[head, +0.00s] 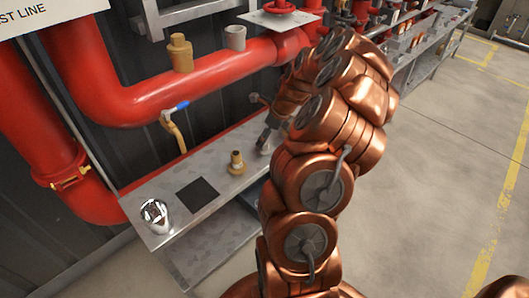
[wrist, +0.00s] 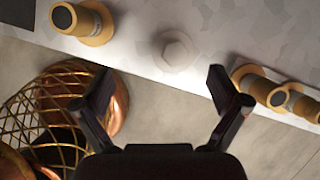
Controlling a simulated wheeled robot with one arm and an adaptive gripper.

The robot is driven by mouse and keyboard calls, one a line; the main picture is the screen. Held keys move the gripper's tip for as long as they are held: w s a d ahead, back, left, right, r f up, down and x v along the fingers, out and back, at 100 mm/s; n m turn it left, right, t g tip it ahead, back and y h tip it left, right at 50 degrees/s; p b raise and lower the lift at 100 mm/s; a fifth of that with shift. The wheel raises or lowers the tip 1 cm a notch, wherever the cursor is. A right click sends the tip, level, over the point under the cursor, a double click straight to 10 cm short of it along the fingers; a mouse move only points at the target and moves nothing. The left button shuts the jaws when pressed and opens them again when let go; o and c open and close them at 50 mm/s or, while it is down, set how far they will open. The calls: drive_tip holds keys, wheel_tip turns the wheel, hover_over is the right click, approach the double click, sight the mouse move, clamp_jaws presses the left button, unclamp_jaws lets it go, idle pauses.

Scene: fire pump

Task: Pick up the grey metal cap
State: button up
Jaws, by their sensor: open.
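In the wrist view a pale grey six-sided cap (wrist: 174,50) sits on the metal bench (wrist: 135,35), close to its edge. My gripper (wrist: 160,88) is open and empty, with its two dark fingers spread wide. The cap lies beyond the fingertips, a little right of the middle of the gap, and they look apart from it. In the head view my gripper (head: 268,132) is over the bench (head: 215,205), partly hidden by my copper arm. The cap is hard to make out there.
A brass fitting (head: 237,163) stands left of my gripper; it also shows in the wrist view (wrist: 82,22). More brass fittings (wrist: 258,82) lie at the right. A dark square (head: 198,194) and a shiny chrome piece (head: 154,214) are farther left. Red pipes (head: 200,85) run behind.

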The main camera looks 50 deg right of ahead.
sight(266, 143)
drive_tip(key=shift+s+d+f+m, duration=0.3)
drive_tip(key=shift+d+f+m, duration=0.3)
drive_tip(key=shift+d+f, duration=0.35)
drive_tip(key=shift+d+x, duration=0.2)
drive_tip(key=shift+x, duration=3.45)
drive_tip(key=shift+w, duration=0.15)
drive_tip(key=c, duration=1.3)
